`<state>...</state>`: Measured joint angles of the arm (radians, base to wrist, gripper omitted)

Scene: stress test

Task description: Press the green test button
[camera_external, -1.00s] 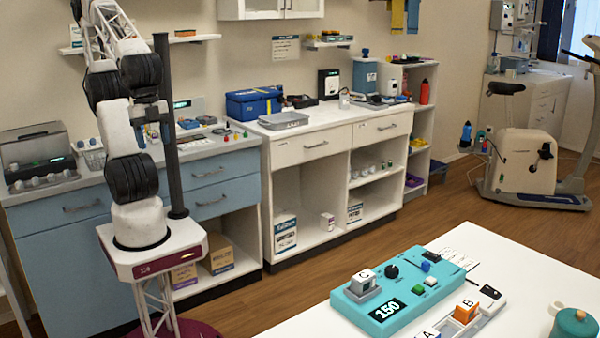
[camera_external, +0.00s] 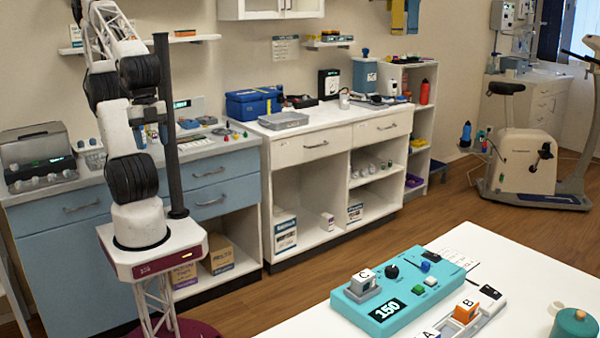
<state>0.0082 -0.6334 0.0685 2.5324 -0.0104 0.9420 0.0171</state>
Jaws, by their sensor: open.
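The green button (camera_external: 418,290) is a small raised block on the teal test device (camera_external: 406,307), which lies on the white table at the lower right. The device also carries a display reading 150, a black knob (camera_external: 391,271), a blue button (camera_external: 425,266) and a grey block marked C (camera_external: 364,281) in a holder. My gripper (camera_external: 141,138) hangs beside the dark pole at the left, far from the device. It is open and looks empty, though small and partly hidden by my arm.
On the white table (camera_external: 520,265), an orange block marked B (camera_external: 466,311) and a block marked A sit in a white tray beside the device. A teal lidded pot (camera_external: 574,328) stands at the lower right. Counters line the back wall.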

